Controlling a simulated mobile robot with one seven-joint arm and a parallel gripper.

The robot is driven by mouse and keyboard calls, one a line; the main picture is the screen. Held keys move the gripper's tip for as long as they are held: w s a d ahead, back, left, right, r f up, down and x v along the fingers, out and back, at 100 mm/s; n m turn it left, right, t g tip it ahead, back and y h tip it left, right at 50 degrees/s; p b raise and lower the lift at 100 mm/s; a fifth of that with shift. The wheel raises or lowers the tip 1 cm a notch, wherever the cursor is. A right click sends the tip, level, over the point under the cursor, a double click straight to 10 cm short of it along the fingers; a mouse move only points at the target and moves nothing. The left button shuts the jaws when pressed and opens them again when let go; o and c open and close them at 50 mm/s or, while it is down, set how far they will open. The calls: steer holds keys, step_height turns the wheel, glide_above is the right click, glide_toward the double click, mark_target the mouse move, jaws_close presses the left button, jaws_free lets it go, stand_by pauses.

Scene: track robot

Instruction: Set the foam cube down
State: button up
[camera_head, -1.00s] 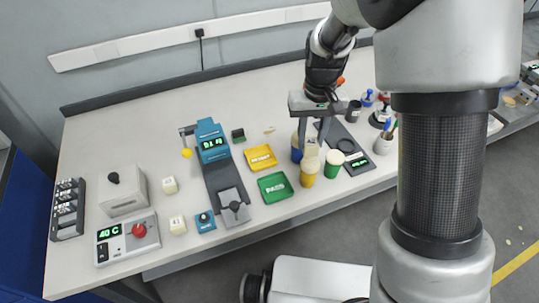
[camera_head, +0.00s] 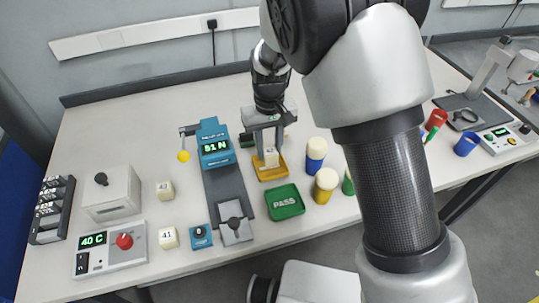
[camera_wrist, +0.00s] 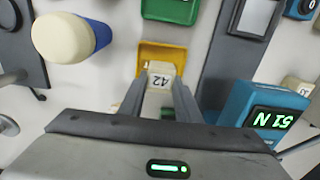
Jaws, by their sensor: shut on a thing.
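A cream foam cube (camera_head: 271,157) marked 42 is between the fingers of my gripper (camera_head: 270,150), which is shut on it. The cube is at the yellow tray (camera_head: 272,177). In the wrist view the cube (camera_wrist: 160,76) sits between the fingertips (camera_wrist: 159,84), with the yellow tray (camera_wrist: 150,50) around and beyond it. I cannot tell whether the cube's underside touches the tray floor. Two other cream cubes, one marked 41 (camera_head: 169,238) and another (camera_head: 165,190), stand left of the blue tester.
The blue tester (camera_head: 213,140) reading 51 N stands left of my gripper. A green PASS tray (camera_head: 285,203) lies in front. Blue (camera_head: 316,153) and yellow (camera_head: 326,185) cream-topped cylinders stand close on the right. The back of the table is clear.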

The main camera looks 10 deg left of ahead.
mark_target(269, 149)
steer(key=shift+f, duration=1.5)
steer(key=shift+f, duration=0.1)
steer(key=o, duration=0.7)
step_height(269, 149, up, 12)
steer(key=shift+r+p, duration=0.15)
steer(key=shift+p, duration=0.4)
